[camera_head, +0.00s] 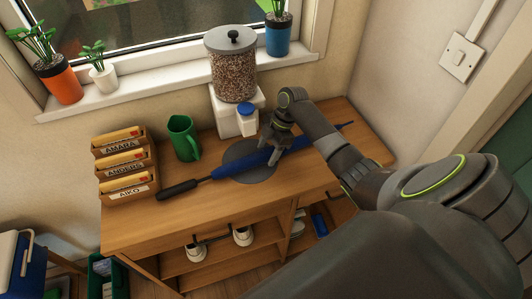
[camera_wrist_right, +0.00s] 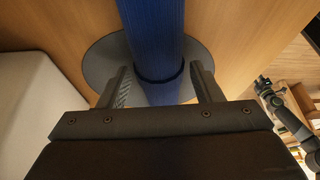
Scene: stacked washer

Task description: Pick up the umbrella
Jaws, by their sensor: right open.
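The umbrella (camera_head: 240,164) is folded, blue, with a black handle at its left end. It lies diagonally on the wooden cabinet top (camera_head: 130,228), across a round grey mat (camera_head: 262,175). My right gripper (camera_head: 273,152) is at the umbrella's blue middle. In the right wrist view the blue umbrella (camera_wrist_right: 155,35) runs between the two open fingers of the gripper (camera_wrist_right: 160,90), with a gap on each side. They are not closed on it. A dark arm end, seemingly my left gripper (camera_wrist_right: 268,92), shows small at the right of that view; its jaws are unclear.
A green mug (camera_head: 184,140) and a labelled letter rack (camera_head: 125,163) stand left of the umbrella. Behind it are a white box (camera_head: 226,118) with a grain-filled jar (camera_head: 232,70) and a small blue-lidded container (camera_head: 247,122).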

